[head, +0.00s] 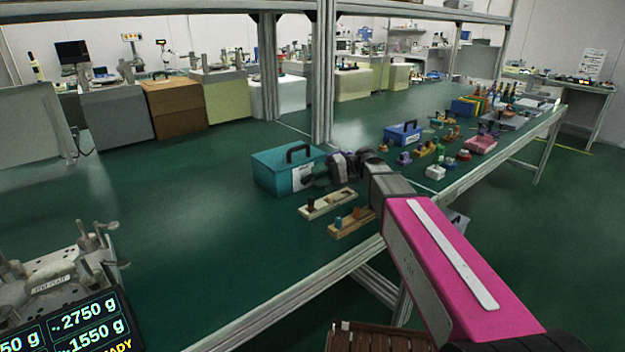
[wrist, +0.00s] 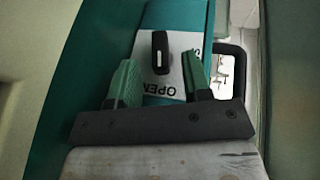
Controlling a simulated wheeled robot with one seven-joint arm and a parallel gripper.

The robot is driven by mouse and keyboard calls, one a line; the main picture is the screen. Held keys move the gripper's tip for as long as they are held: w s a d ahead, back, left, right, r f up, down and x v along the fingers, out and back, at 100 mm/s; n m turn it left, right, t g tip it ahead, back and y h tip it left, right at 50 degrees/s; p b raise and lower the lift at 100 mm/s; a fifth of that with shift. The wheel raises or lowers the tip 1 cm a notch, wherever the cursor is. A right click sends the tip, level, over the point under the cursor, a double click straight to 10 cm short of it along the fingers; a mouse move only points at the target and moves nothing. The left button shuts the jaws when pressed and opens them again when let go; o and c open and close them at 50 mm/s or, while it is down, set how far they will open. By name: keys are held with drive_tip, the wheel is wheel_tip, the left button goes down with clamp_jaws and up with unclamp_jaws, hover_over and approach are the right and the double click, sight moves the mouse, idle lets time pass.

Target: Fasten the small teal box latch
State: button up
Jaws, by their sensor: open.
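The teal box (head: 280,172) stands on the green bench top in the head view, with a black handle on its lid. My gripper (head: 312,178) is at its right-hand front face, beside a white label plate (head: 300,180). In the wrist view the teal box (wrist: 178,14) fills the middle. Its black latch knob (wrist: 160,52) stands upright on a white plate (wrist: 180,72) marked "OPEN", with other lettering partly hidden. My gripper (wrist: 160,82) is open, its two green fingers on either side of the knob's line. I cannot tell whether they touch it.
Two wooden strips with small parts, one nearer (head: 352,222) and one farther (head: 328,203), lie in front of the box. A blue box (head: 403,133) and several coloured fixtures stand to the right. An upright metal post (head: 323,80) rises behind. The bench is clear to the left.

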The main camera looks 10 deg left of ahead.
sight(307, 179)
drive_tip(key=shift+x, duration=1.25)
drive_tip(key=c, duration=0.8)
